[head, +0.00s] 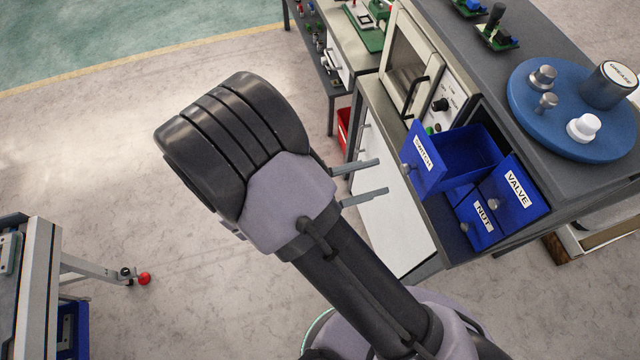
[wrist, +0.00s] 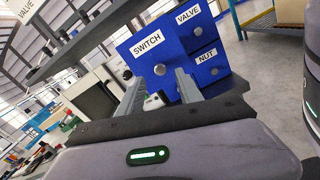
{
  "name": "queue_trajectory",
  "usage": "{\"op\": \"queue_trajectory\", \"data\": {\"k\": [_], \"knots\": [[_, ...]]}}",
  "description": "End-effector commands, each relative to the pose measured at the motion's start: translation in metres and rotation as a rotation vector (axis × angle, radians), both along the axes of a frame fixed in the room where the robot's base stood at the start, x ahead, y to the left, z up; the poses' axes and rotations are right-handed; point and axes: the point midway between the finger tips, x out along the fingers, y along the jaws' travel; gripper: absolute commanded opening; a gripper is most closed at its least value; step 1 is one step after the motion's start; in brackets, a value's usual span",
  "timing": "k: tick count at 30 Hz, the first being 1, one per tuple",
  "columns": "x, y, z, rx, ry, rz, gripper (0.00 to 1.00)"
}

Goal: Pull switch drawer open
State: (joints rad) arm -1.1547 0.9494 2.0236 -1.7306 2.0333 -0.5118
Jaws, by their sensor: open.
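The blue switch drawer (head: 425,160) stands pulled out from the blue drawer unit in the head view, its inside showing. Its white label reads SWITCH, and its round grey knob sits on the front. In the wrist view the switch drawer front (wrist: 146,47) faces me with its label upright but slanted. My gripper (head: 382,179) is open, its two grey fingers pointing toward the drawer with a gap to the front. In the wrist view the fingers of my gripper (wrist: 158,88) stand apart, with a knob showing between them. Nothing is held.
The VALVE drawer (head: 522,206) and NUT drawer (head: 482,232) sit beside and below. A blue round turntable (head: 540,120) with knobs and a grease can stands on the grey bench. A cream oven-like box (head: 405,60) with a black handle is behind.

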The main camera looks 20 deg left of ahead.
Motion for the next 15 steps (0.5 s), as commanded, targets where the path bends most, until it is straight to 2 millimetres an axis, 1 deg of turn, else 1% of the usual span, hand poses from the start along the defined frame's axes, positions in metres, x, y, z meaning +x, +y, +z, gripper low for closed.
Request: {"op": "queue_trajectory", "data": {"k": [1,3,7,10,12,15], "knots": [[-0.009,0.014,0.004,0.001,-0.002,0.006,0.43],[-0.022,0.032,0.004,0.002,-0.002,0.005,0.43],[-0.045,0.062,0.003,0.0,-0.001,0.004,0.43],[-0.056,0.078,0.002,0.001,-0.001,0.002,0.43],[-0.062,0.085,0.001,0.001,0.0,0.001,0.43],[-0.066,0.09,0.001,0.001,0.001,0.0,0.43]]}}
